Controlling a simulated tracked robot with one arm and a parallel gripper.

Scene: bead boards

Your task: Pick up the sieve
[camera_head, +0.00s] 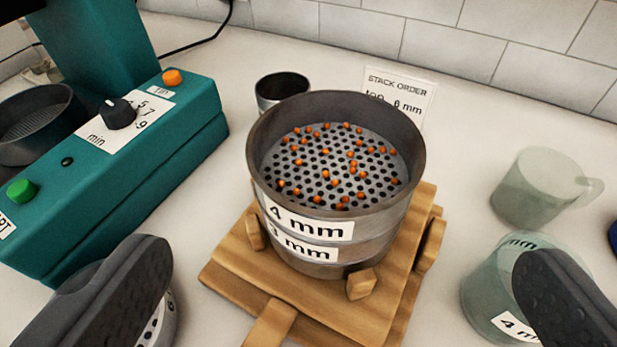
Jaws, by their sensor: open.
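A stack of dark metal sieves (335,228) stands upright on a wooden stand (390,310) in the middle of the view. The top sieve (262,172) is labelled "4 mm" and holds many small orange beads on its perforated plate. A sieve labelled "3 mm" (325,262) sits directly below it. My gripper (340,285) is open, with one dark finger at the lower left and one at the lower right. The fingers are wide apart, nearer the camera than the stack, and nothing is between them touching. Another round perforated item (158,325) is partly hidden behind the left finger.
A teal shaker machine (150,165) with a knob and buttons stands at left, with a dark pan (38,125) beside it. A metal cup (282,88) and a "STACK ORDER" card (400,92) are behind the stack. Clear jugs (540,187) stand at right. A tiled wall (450,40) closes the back.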

